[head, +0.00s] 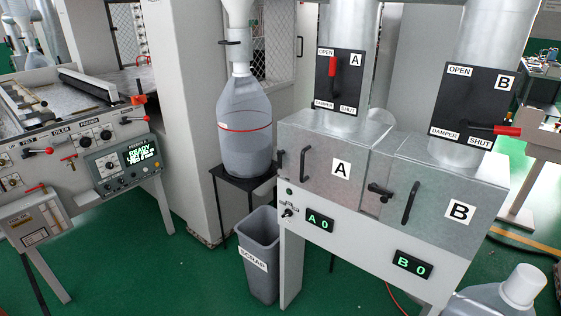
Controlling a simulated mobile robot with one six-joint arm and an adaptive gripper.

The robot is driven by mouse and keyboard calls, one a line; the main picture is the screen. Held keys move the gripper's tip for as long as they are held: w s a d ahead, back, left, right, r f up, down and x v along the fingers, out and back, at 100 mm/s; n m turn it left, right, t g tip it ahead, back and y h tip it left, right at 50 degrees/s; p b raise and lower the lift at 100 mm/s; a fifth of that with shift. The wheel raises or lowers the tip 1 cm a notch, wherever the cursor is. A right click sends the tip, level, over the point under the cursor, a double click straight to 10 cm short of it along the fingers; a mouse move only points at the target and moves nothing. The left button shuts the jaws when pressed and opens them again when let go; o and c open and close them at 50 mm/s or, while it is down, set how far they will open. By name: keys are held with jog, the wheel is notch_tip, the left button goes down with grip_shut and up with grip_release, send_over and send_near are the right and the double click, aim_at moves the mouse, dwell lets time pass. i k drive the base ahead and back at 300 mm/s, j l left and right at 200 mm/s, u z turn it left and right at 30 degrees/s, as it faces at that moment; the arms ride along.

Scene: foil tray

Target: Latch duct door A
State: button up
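Duct door A (321,182) is a grey metal front on the duct box, marked with a white "A" label. It looks closed or nearly so; I cannot tell if it sits flush. A black upright handle (303,164) is on its left part. A small black latch (281,161) stands at its left edge, roughly upright; whether it is engaged is too small to tell. Another black latch (379,192) lies between doors A and B, pointing sideways. My gripper is not in view.
Door B (452,215) is at the right. Damper A's red lever (333,62) points up; damper B's (505,131) points right, by SHUT. Displays read "A 0" and "B 0". A scrap bin (260,240) and a bottle on a stand (246,135) are left of the box.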

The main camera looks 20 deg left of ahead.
aim_at(279, 153)
jog(key=i+j+u, duration=0.25)
jog(key=i, duration=0.25)
jog(key=i+j+u, duration=0.2)
jog(key=i+j, duration=0.15)
jog(key=i, duration=0.2)
jog(key=i+j+u, duration=0.15)
jog(key=i, duration=0.7)
